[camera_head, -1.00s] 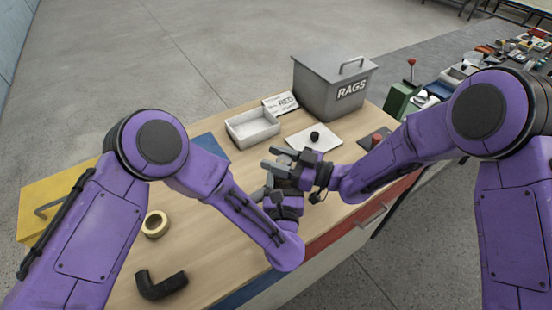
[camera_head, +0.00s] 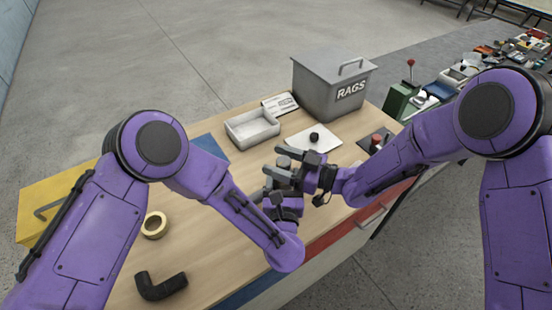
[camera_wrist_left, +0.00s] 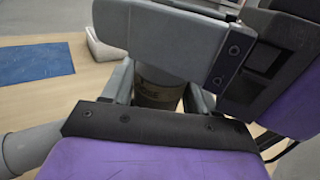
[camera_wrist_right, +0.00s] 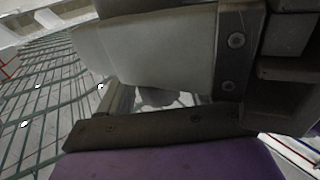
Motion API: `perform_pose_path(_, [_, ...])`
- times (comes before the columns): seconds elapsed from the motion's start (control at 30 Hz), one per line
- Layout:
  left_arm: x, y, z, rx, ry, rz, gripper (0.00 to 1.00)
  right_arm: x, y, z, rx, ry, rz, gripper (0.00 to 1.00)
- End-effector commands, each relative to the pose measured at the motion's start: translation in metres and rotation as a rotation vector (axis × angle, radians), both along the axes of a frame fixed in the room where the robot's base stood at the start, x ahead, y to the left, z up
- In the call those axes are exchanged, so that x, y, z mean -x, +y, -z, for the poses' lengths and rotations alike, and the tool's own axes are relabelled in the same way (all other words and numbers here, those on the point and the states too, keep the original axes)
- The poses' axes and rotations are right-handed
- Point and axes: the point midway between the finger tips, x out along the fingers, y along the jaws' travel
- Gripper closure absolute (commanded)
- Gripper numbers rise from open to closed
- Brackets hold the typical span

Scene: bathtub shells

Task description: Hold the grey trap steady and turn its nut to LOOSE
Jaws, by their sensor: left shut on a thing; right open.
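The grey trap is mostly hidden by my grippers. Its grey top (camera_head: 284,162) shows between the right fingers in the head view, and a grey pipe (camera_wrist_left: 32,150) sticks out at the left in the left wrist view. My left gripper (camera_head: 268,188) is low at the trap, shut on a round, dark brownish-grey part of its body (camera_wrist_left: 157,92). My right gripper (camera_head: 281,160) is just above the left one, open, its fingers on either side of the trap's top. A blurred grey round shape (camera_wrist_right: 160,97) shows between them in the right wrist view. The nut's marking cannot be read.
A tape roll (camera_head: 154,225) and a black elbow pipe (camera_head: 160,286) lie at the front left. The wood between is clear.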

Motion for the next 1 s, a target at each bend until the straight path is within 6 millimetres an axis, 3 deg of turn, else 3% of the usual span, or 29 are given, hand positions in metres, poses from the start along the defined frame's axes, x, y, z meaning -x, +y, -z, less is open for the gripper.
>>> perform_pose_path(0.2, [0.0,0.0,0.0,0.0,0.0,-0.001,0.77,0.021,-0.051,-0.001,-0.004,0.002,0.007,0.35])
perform_pose_path(0.4, [0.0,0.0,0.0,0.0,0.0,-0.001,0.77,0.037,-0.089,-0.001,-0.002,0.0,0.006,0.35])
perform_pose_path(0.57, [0.0,0.0,0.0,0.0,0.0,-0.001,0.77,0.043,-0.1,0.0,-0.001,0.001,0.003,0.35])
perform_pose_path(0.87, [0.0,0.0,0.0,0.0,0.0,-0.001,0.77,0.043,-0.1,0.0,-0.001,0.001,0.002,0.35])
perform_pose_path(0.9, [0.0,0.0,0.0,0.0,0.0,-0.001,0.38,0.043,-0.1,0.0,-0.001,0.001,0.002,0.35])
perform_pose_path(1.0, [0.0,0.0,0.0,0.0,0.0,-0.001,0.12,0.043,-0.1,0.0,-0.001,0.001,0.002,0.35])
